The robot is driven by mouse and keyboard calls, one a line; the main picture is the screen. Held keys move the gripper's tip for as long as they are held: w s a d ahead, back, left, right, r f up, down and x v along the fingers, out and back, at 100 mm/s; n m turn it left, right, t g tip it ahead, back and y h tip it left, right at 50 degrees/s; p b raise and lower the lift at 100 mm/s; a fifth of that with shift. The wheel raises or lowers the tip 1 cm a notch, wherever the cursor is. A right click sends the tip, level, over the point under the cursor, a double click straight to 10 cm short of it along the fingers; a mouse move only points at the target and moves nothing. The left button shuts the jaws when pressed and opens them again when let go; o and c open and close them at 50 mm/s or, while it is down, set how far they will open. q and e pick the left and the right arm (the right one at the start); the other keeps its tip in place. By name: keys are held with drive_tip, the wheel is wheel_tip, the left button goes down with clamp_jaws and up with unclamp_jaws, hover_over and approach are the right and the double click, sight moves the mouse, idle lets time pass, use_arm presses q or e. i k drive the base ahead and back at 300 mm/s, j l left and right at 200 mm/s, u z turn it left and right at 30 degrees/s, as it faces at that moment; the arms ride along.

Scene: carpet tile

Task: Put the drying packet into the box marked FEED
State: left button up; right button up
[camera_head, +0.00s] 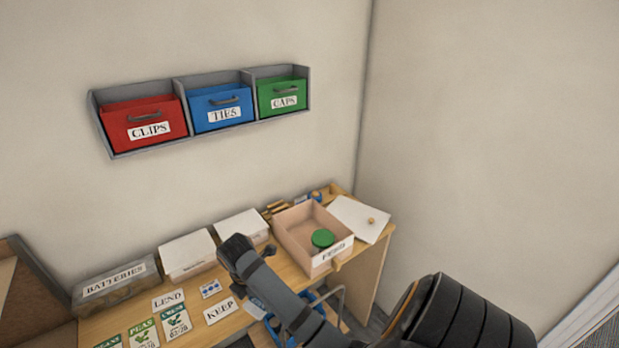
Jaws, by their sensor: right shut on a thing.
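The open box marked FEED (290,245) stands at the right part of the wooden table, with a white label on its front. A round green-topped thing (322,238) is inside it. My right gripper (240,262) is left of the FEED box, over the table, in front of two white boxes. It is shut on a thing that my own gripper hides. I cannot make out the drying packet. My left gripper is not in view.
A pale lid with a knob (350,213) lies right of FEED. White boxes (187,258) and a BATTERIES box (116,287) stand at left. Seed packets (174,320), LEND (168,299) and KEEP (219,311) labels lie in front. CLIPS, TIES and CAPS bins (221,107) hang above.

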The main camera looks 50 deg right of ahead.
sight(304, 242)
drive_tip(key=i+l+z, duration=0.45)
drive_tip(key=i+l, duration=0.2)
drive_tip(key=l, duration=0.15)
drive_tip(key=i+z, duration=0.2)
